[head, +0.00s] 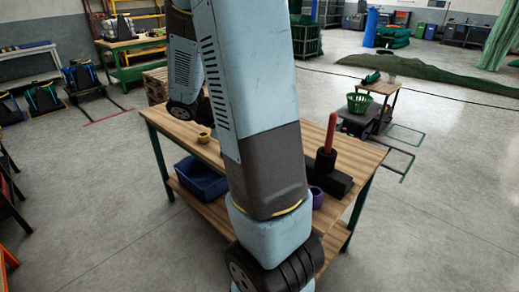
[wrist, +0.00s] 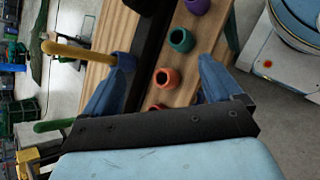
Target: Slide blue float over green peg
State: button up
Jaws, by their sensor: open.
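My gripper (wrist: 164,62) is open, its two blue fingers spread apart above the table in the wrist view. Between and beyond them stand an orange float (wrist: 165,78), a redder one (wrist: 157,107) nearer the palm, a teal one (wrist: 181,40) and a purple one (wrist: 197,6). A yellow peg (wrist: 78,52) rises farther up. In the head view my arm hides the gripper and much of the table.
The wooden table (head: 352,153) holds a red peg (head: 327,135) on a dark base, a purple float (head: 315,197) and a yellow float (head: 203,137). A blue crate (head: 200,180) sits on the lower shelf. A small cart with a green basket (head: 359,102) stands behind at right.

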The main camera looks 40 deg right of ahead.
jog(key=w+d+f+n+h, duration=0.7)
jog(key=d+f+n+h, duration=0.25)
jog(key=d+f, duration=0.3)
jog(key=shift+n+t+y, duration=0.25)
jog(key=shift+t+y, duration=0.05)
jog(key=shift+y, duration=0.05)
jog(key=x, duration=1.3)
jog(key=shift+f, duration=0.35)
jog(key=c, duration=1.1)
